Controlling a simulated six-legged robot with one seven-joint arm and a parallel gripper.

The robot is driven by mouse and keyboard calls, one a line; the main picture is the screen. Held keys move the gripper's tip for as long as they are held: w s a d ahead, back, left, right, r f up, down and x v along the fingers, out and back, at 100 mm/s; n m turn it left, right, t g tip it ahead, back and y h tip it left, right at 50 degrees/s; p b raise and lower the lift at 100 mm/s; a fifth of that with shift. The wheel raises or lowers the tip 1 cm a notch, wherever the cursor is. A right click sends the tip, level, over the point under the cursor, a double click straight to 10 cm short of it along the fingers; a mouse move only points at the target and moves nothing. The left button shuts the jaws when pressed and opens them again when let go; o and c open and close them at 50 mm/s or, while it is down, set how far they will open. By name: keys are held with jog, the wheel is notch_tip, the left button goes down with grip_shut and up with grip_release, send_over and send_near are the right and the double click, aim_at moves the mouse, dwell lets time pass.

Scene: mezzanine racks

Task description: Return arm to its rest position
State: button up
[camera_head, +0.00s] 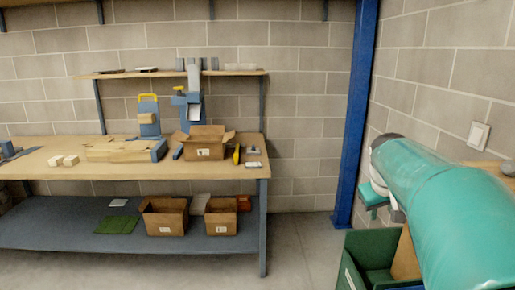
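My arm shows as a large teal link with a pale and dark grey joint, at the right in the head view. It reaches in from the lower right corner toward the wall. My gripper's fingers cannot be made out, so whether it is open or shut does not show. A small teal part hangs below the joint, and I cannot tell what it is.
A green bin (357,279) with something brown stands under the arm. A blue post (356,110) rises behind it. A wooden workbench (30,165) at left holds an open carton (206,151); more cartons (164,223) sit on its lower shelf. Floor (303,240) between is clear.

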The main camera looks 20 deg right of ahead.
jog(key=s+a+f+y, duration=0.1)
jog(key=s+a, duration=0.4)
jog(key=a, duration=0.5)
jog(key=s+a+f+n+t+y, duration=0.1)
jog(key=s+a+f, duration=0.3)
jog(key=a, duration=0.5)
jog(key=s+a+f+y, duration=0.2)
jog(key=s+a, duration=0.4)
jog(key=a, duration=0.4)
jog(key=shift+s+a+f+n+t, duration=0.25)
jog(key=shift+a+f+n+t, duration=0.15)
jog(key=shift+f, duration=0.15)
